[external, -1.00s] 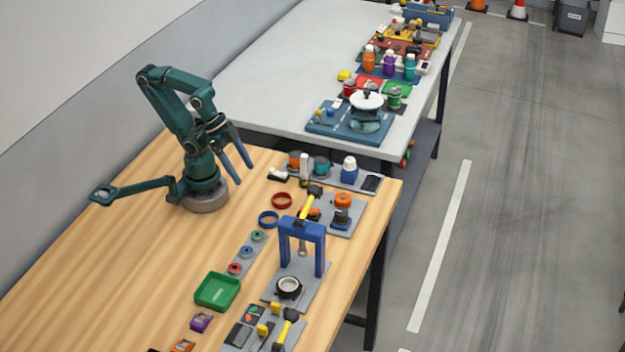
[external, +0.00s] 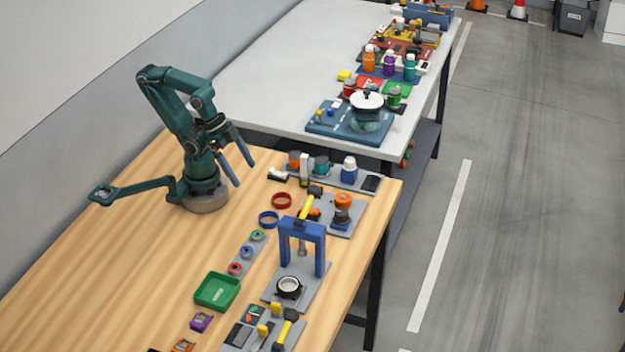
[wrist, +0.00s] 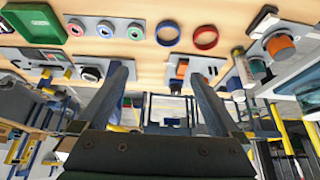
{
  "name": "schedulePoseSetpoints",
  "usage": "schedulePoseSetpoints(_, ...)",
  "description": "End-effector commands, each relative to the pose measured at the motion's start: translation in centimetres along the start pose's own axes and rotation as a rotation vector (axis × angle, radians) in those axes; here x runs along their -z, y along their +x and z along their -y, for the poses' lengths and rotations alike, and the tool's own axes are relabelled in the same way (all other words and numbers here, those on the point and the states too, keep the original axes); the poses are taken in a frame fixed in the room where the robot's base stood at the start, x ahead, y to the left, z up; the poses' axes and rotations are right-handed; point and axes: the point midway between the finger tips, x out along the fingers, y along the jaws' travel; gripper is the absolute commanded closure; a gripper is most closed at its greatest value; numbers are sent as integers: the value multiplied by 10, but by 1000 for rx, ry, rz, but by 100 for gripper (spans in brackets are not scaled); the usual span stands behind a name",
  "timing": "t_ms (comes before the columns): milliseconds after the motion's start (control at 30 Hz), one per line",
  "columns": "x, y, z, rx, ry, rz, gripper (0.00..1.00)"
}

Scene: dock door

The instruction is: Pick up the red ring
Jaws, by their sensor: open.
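The red ring (external: 282,194) lies flat on the wooden bench, just behind a blue ring (external: 268,211). In the wrist view the red ring (wrist: 206,29) is near the top edge, right of the blue ring (wrist: 168,24). My gripper (external: 245,172) is open and empty, held above the bench to the left of the red ring and apart from it. In the wrist view my two fingers (wrist: 162,75) stand wide apart, with the red ring beyond them and nothing between them.
A blue press frame (external: 302,228) stands in front of the rings. A yellow-handled hammer (external: 308,203) lies close to the right of the red ring. A green tray (external: 217,306) is nearer the front. The bench's left side is clear.

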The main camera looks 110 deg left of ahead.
Motion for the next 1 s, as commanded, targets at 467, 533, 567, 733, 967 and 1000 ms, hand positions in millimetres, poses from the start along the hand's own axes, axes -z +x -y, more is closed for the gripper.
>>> schedulePoseSetpoints(467, -1, -5, 27, 116, 251, 154, 0)
schedulePoseSetpoints(533, 1, -3, 33, 144, 332, 226, 0)
schedulePoseSetpoints(567, 2, -2, 36, 155, 366, 257, 0)
schedulePoseSetpoints(733, 11, 11, 49, 220, 580, 449, 0)
schedulePoseSetpoints(967, 25, 38, 57, 309, 869, 703, 0)
schedulePoseSetpoints(1000, 27, 44, 58, 325, 917, 744, 0)
